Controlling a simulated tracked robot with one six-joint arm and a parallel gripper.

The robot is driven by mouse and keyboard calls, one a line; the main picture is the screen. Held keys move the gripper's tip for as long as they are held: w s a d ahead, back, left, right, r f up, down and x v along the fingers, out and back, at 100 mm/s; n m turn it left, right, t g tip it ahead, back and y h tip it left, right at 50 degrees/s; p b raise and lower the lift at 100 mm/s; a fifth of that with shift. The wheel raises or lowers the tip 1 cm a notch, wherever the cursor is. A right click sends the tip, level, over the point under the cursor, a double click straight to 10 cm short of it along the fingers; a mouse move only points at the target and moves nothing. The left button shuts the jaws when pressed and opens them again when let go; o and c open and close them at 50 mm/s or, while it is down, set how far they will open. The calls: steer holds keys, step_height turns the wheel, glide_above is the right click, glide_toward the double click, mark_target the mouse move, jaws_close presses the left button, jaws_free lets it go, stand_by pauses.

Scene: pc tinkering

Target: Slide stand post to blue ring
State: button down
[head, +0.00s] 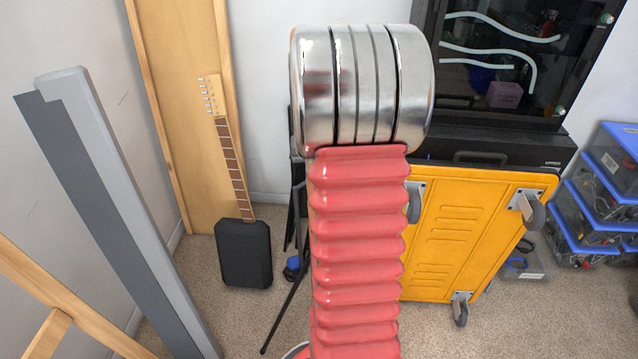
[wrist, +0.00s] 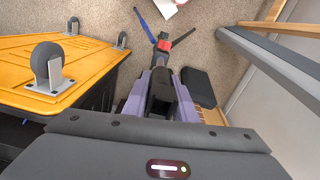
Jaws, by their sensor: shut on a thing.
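The black stand (head: 298,215) is partly hidden behind my arm in the head view, with one thin leg slanting down to the carpet. A small blue part (head: 291,263) shows low on it; I cannot tell whether this is the blue ring. In the wrist view, my gripper (wrist: 161,88) has its purple-grey fingers shut on the dark stand post (wrist: 160,97), which runs between them. Beyond the fingers are a red part (wrist: 164,45), a blue bar (wrist: 143,21) and a dark bar (wrist: 183,38). My gripper is hidden in the head view.
An orange wheeled panel (head: 455,240) leans to the right of the stand. A black box (head: 243,253) and a guitar neck (head: 232,160) stand to its left. A long grey beam (head: 120,200) leans farther left. Blue-lidded bins (head: 605,185) are stacked at right. Some carpet is clear.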

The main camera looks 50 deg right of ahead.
steer(key=c, duration=1.5)
jaws_free()
steer(key=shift+o, duration=0.2)
step_height(320, 180, up, 14)
steer(key=shift+f, duration=0.15)
